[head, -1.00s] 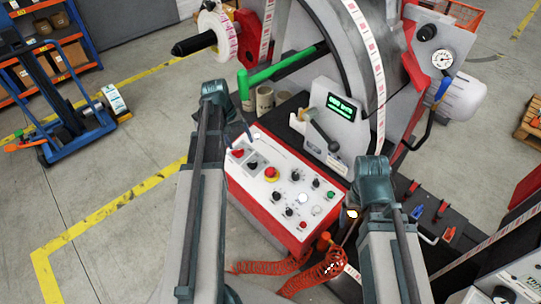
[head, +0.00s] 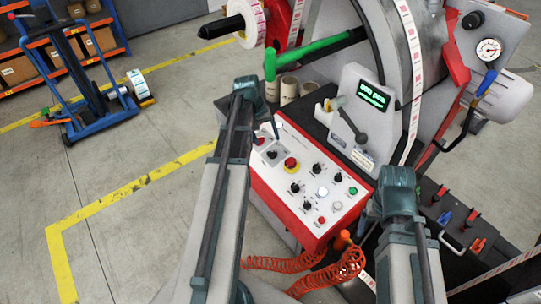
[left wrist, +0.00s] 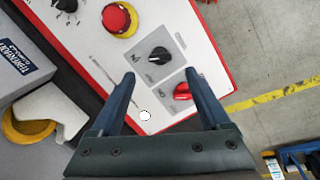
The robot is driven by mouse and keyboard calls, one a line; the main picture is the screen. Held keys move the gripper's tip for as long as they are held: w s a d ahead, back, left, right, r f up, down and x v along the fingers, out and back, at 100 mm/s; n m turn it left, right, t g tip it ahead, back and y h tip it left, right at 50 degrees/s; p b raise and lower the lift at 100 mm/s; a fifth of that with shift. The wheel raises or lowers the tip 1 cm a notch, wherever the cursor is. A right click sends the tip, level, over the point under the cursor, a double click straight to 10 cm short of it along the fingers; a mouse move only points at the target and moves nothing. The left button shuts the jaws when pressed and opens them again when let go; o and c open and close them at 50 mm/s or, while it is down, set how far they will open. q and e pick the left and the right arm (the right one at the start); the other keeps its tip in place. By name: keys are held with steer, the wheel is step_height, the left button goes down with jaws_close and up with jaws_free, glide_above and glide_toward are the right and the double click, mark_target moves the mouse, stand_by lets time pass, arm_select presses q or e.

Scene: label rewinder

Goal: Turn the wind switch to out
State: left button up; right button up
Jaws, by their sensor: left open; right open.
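The white control panel (head: 285,190) with red sides carries several knobs and buttons. Near its far left corner a black rotary switch (head: 272,154) sits on a grey plate. In the left wrist view this black switch (left wrist: 160,55) lies just beyond the gap between the fingertips, and a red knob (left wrist: 182,92) is close to the right finger. Labels are too small to read, so I cannot tell which is the wind switch. My left gripper (left wrist: 160,75) is open and empty over the panel. My right gripper (head: 396,184) is open, right of the panel; its fingers are mostly hidden.
A red emergency button (left wrist: 118,19) on a yellow base is beside the black switch. The unit with the green display (head: 374,95) and a dark lever stands behind the panel. A green-handled bar (head: 315,52) is above. Orange coiled hose (head: 340,268) hangs in front.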

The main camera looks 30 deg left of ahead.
mark_target(270, 152)
arm_select(q)
steer(key=b+x, duration=0.6)
steer(key=x, duration=0.1)
steer(key=shift+f, duration=0.1)
jaws_close()
stand_by(0.3)
